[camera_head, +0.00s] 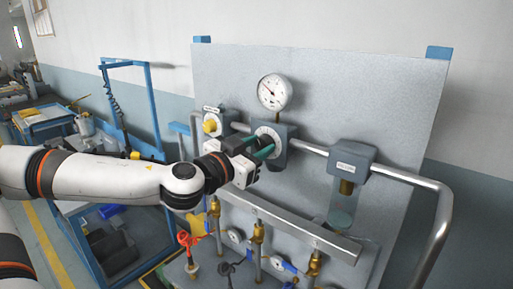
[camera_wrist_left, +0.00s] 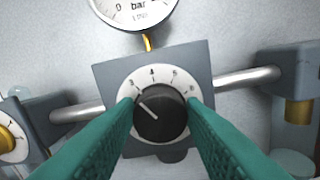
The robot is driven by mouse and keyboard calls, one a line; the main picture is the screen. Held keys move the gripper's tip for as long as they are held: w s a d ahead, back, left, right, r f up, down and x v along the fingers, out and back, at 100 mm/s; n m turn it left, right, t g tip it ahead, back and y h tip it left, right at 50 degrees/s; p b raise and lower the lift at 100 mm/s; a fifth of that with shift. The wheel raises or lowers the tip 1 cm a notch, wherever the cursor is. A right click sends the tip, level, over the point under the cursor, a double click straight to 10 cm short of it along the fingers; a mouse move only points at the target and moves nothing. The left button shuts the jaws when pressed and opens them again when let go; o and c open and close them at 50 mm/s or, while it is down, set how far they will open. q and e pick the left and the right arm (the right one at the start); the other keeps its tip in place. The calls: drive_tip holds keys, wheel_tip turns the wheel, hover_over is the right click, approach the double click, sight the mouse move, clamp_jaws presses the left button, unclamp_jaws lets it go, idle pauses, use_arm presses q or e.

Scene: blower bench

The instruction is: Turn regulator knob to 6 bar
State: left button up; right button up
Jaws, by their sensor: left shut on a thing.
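The regulator knob (camera_wrist_left: 160,117) is black with a white pointer line, on a white dial (camera_wrist_left: 130,99) with printed numbers. The pointer line slants to the upper left, near or just below the 3; the 6 is at the dial's right. My left gripper (camera_wrist_left: 161,108) has its two green fingers on either side of the knob and is shut on it. In the head view my left gripper (camera_head: 261,147) reaches the regulator (camera_head: 286,145) on the panel and partly hides the knob. The round pressure gauge (camera_head: 274,92) sits above it; its exact reading is too small to tell. My right gripper is not in view.
A grey pipe (camera_head: 312,148) runs along the panel (camera_head: 320,85) on both sides of the regulator. A yellow knob (camera_head: 210,126) is to its left, and a filter unit (camera_head: 350,167) with a clear bowl to its right. Brass valves (camera_head: 257,232) stand below a metal rail (camera_head: 290,227).

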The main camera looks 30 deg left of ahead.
use_arm(q)
drive_tip(key=m+b, duration=0.3)
drive_tip(key=shift+f+m+b, duration=0.25)
drive_tip(key=shift+m+b, duration=0.05)
drive_tip(key=shift+m, duration=0.1)
drive_tip(key=m+b, duration=0.1)
drive_tip(key=m, duration=0.1)
drive_tip(key=shift+d+m+b, duration=0.1)
drive_tip(key=shift+m+b, duration=0.2)
drive_tip(key=shift+b, duration=0.05)
drive_tip(key=m+b, duration=0.1)
drive_tip(key=m, duration=0.2)
drive_tip(key=shift+m+b, duration=0.3)
drive_tip(key=shift+b, duration=0.1)
drive_tip(key=m+b, duration=0.2)
drive_tip(key=m, duration=0.3)
drive_tip(key=m+b, duration=0.1)
drive_tip(key=m, duration=0.3)
drive_tip(key=shift+m, duration=0.6)
